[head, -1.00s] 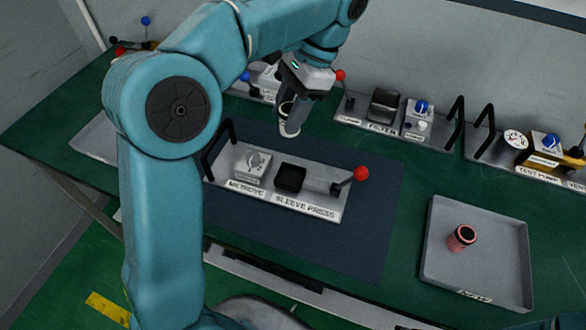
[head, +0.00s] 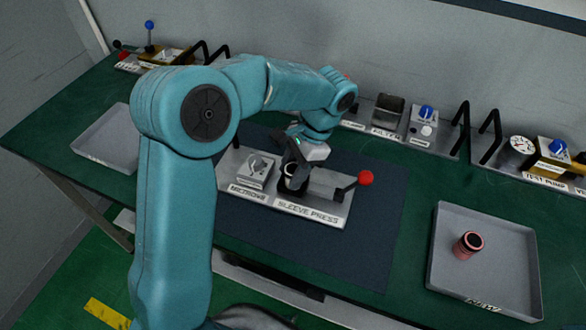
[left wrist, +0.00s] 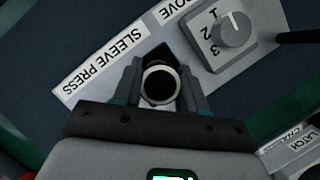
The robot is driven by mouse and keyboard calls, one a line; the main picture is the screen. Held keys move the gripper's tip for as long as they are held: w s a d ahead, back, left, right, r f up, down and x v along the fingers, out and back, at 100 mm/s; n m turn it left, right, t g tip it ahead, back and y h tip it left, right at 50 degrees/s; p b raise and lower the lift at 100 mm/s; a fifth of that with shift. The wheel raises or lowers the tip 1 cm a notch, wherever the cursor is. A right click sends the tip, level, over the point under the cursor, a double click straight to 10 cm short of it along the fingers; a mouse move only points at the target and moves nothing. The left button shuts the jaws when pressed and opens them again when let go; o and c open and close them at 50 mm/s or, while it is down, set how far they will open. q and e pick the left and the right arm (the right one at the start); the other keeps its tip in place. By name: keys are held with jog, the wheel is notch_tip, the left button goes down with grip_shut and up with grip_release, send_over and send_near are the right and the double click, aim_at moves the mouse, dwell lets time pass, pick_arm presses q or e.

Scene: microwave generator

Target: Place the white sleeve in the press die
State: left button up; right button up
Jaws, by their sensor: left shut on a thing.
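The white sleeve (left wrist: 160,85) shows in the left wrist view as a pale ring with a dark bore. My left gripper (left wrist: 160,78) is shut on it, one finger on each side. In the head view the gripper (head: 294,172) is at the black press die (head: 291,187) on the sleeve press plate. The sleeve appears over or in the die, but the gripper hides much of both, so I cannot tell whether it is seated. My right gripper is not in view.
The red-knobbed press lever (head: 364,178) stands just right of the die, and a microwave dial block (head: 257,170) just left. A tray (head: 482,281) with a red ribbed part (head: 467,245) lies at right. An empty tray (head: 108,140) lies at left. Filter and pump fixtures line the back.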

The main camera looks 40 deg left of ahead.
pick_arm(q)
jog(key=shift+f, duration=0.1)
jog(key=o, duration=0.8)
jog(key=p+v, duration=0.1)
jog(key=v, duration=1.1)
jog(key=shift+w, duration=0.1)
